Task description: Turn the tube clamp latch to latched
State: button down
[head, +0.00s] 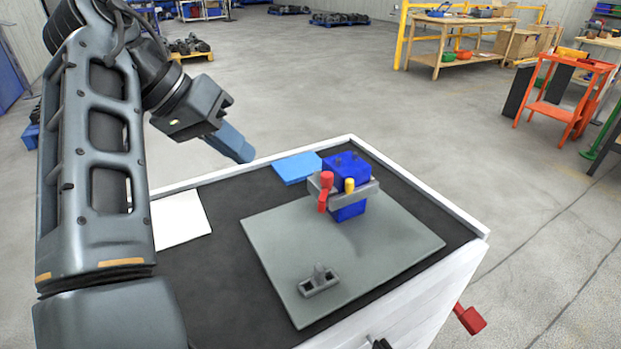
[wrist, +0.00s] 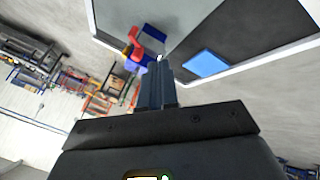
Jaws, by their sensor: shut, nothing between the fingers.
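The tube clamp is a blue block (head: 347,197) with a grey bracket (head: 366,190) around it, at the back right of a grey plate (head: 370,255). A red lever (head: 325,190), which looks like the latch, hangs down on the bracket's left front, beside a yellow knob (head: 349,185). In the wrist view the red lever (wrist: 133,45) and a blue part of the clamp show past the fingertips. My gripper (head: 243,152) is shut and empty, above the table's back edge, left of the clamp and apart from it. Its shut fingers also show in the wrist view (wrist: 157,70).
The table has a dark top with a raised white rim (head: 420,190). A blue pad (head: 297,167) lies behind the plate, a white sheet (head: 180,218) at the left. A small grey fixture (head: 319,281) stands on the plate's front. The plate's middle is clear.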

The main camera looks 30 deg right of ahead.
aim_at(325, 192)
jog(key=s+d+f, duration=0.3)
jog(key=d+f, duration=0.5)
jog(key=shift+s+d+p, duration=0.2)
jog(key=shift+d+p, duration=0.1)
jog(key=shift+d, duration=0.1)
jog(key=shift+d, duration=0.1)
